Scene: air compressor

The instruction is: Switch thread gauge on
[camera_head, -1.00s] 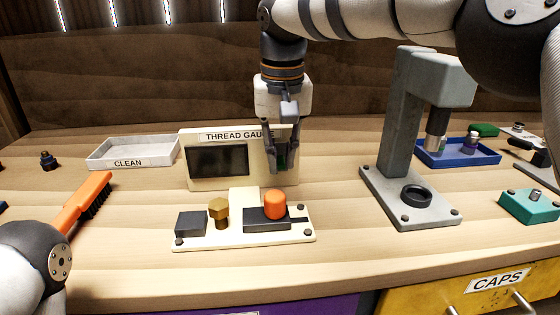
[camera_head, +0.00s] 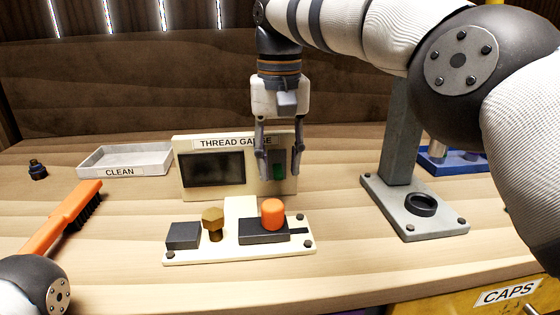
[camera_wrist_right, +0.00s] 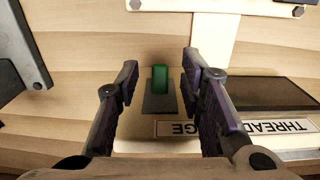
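The thread gauge (camera_head: 236,186) is a cream box with a dark screen (camera_head: 212,170) and a "THREAD GAUGE" label. A green switch (camera_head: 279,171) on a dark plate sits on its right side. In the right wrist view the green switch (camera_wrist_right: 160,78) shows between the fingers, on its dark plate (camera_wrist_right: 159,104). My right gripper (camera_head: 276,176) is in front of the switch, pointing down. Its fingers are open, one on each side of the switch, with visible gaps (camera_wrist_right: 160,66). My left gripper is out of view; only part of my left arm shows at lower left.
A cream fixture plate (camera_head: 205,256) with a brass bolt (camera_head: 213,222) and an orange cap (camera_head: 272,212) lies in front of the gauge. A grey press stand (camera_head: 397,140) is to the right. A "CLEAN" tray (camera_head: 127,159) and an orange brush (camera_head: 60,220) are at left.

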